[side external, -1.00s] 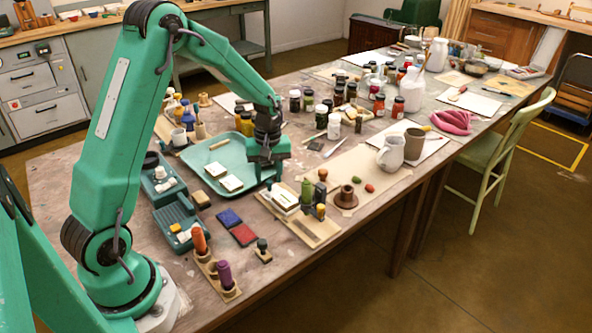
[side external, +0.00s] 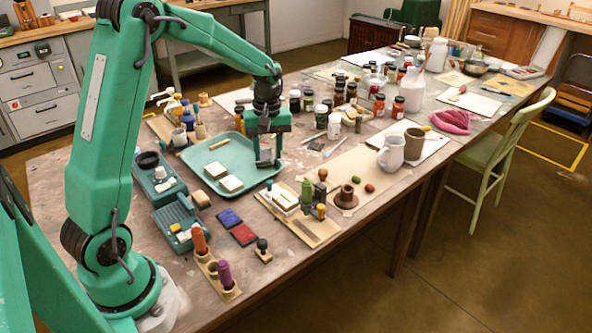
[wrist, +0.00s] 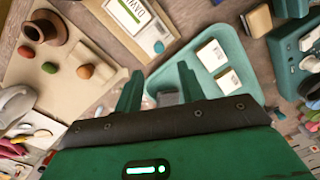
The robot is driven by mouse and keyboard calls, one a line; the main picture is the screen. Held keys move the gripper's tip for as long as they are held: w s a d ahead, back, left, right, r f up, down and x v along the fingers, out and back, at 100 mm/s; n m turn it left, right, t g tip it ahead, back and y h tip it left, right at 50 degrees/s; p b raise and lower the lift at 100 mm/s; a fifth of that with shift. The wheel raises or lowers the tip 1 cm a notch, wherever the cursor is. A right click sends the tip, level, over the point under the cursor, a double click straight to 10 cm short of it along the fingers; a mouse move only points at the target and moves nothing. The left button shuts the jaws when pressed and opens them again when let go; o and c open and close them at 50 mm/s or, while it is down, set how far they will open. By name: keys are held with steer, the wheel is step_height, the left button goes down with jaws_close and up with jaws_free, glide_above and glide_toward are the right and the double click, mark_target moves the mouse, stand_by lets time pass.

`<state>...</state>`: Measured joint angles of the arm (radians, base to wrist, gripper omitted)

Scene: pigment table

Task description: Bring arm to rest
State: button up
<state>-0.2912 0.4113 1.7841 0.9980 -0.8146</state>
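My gripper (side external: 267,164) hangs over the right part of the teal tray (side external: 208,157), with its fingers pointing down. In the wrist view my gripper (wrist: 158,84) shows its two fingers apart, with a gap between them. A small grey thing (wrist: 167,98) shows in or beyond that gap; neither finger clearly presses on it. Two white-topped blocks (side external: 231,183) lie in the tray, to the left of my gripper; they also show in the wrist view (wrist: 228,80). My arm is raised and bent at the elbow.
Several dark jars (side external: 308,98) stand close behind and right of my gripper. A wooden board with stamps (side external: 310,229) lies in front of the tray. Blue and red pads (side external: 243,234) lie nearer my base.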

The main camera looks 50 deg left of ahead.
steer(key=s+d+r+m+t, duration=0.3)
steer(key=s+d+r+m, duration=0.3)
steer(key=r, duration=0.4)
steer(key=s+d+r+m+t, duration=0.1)
steer(key=s+d+m, duration=0.2)
steer(key=s, duration=0.4)
steer(key=s+d+r+m+t, duration=0.2)
steer(key=s+d+m, duration=0.1)
steer(key=s, duration=0.4)
steer(key=shift+d+r+m, duration=0.25)
steer(key=shift+d+m, duration=0.05)
steer(key=shift+d, duration=0.1)
steer(key=shift+s, duration=0.1)
stand_by(0.9)
